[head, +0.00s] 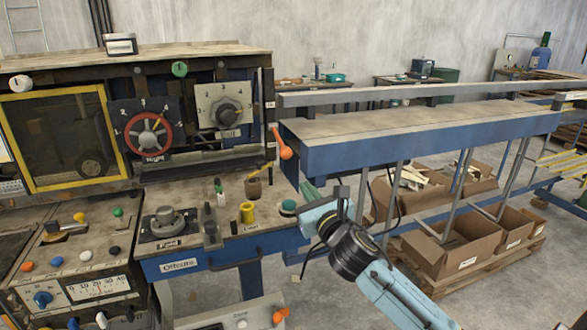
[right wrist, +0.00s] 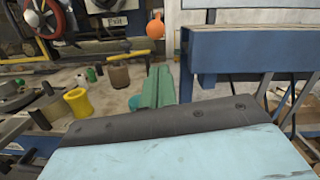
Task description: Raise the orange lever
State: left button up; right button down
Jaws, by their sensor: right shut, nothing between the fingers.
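The orange lever (head: 281,145) sits at the right side of the machine, beside the end of the blue table. It has a slim arm and a round ball end; the ball hangs at the lower end. It also shows in the right wrist view (right wrist: 155,28), at the top centre. My right gripper (head: 308,187) is shut and empty, below and slightly right of the lever in the head view, apart from it. Its green fingers (right wrist: 158,75) point toward the lever in the right wrist view. My left gripper is not in view.
The blue table (head: 420,133) extends right of the lever. A yellow spool-shaped knob (head: 247,212), a brown cup-like part (head: 253,188) and a black control (head: 211,228) stand on the Offcuts bench. Cardboard boxes (head: 450,250) lie under the table.

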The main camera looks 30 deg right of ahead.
jog(key=x, duration=0.9)
jog(key=shift+w, duration=0.25)
jog(key=shift+p, duration=0.3)
